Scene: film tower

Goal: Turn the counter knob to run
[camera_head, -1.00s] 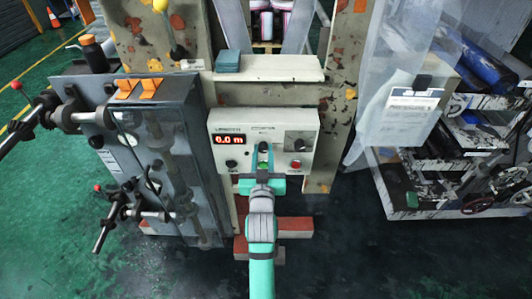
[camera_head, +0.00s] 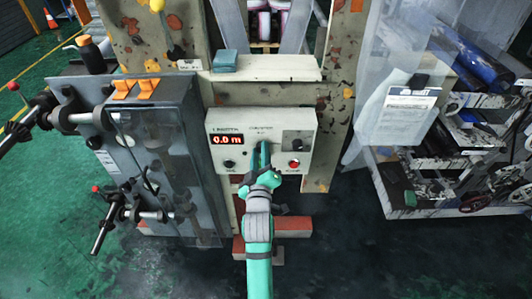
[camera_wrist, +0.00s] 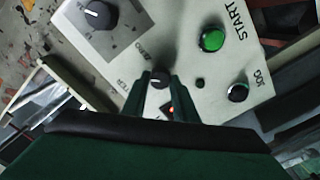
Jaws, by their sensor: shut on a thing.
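The counter box (camera_head: 220,125) is a cream panel with a red display (camera_head: 227,139) reading 0.0 m. My gripper (camera_head: 261,156) is at the middle of the panel's front and hides part of it. In the wrist view, my gripper's two green fingers (camera_wrist: 166,92) close on either side of a small dark counter knob (camera_wrist: 159,77) with a light mark. The gripper is shut on this knob. The panel looks strongly turned in that view. The label beside the knob is partly hidden, and I cannot read a run position.
In the wrist view, a green START button (camera_wrist: 212,40), a JOG button (camera_wrist: 238,92) and a larger black knob (camera_wrist: 98,14) sit near the fingers. A red button (camera_head: 295,163) is right of my gripper. A grey cabinet with rods (camera_head: 165,130) stands close at left.

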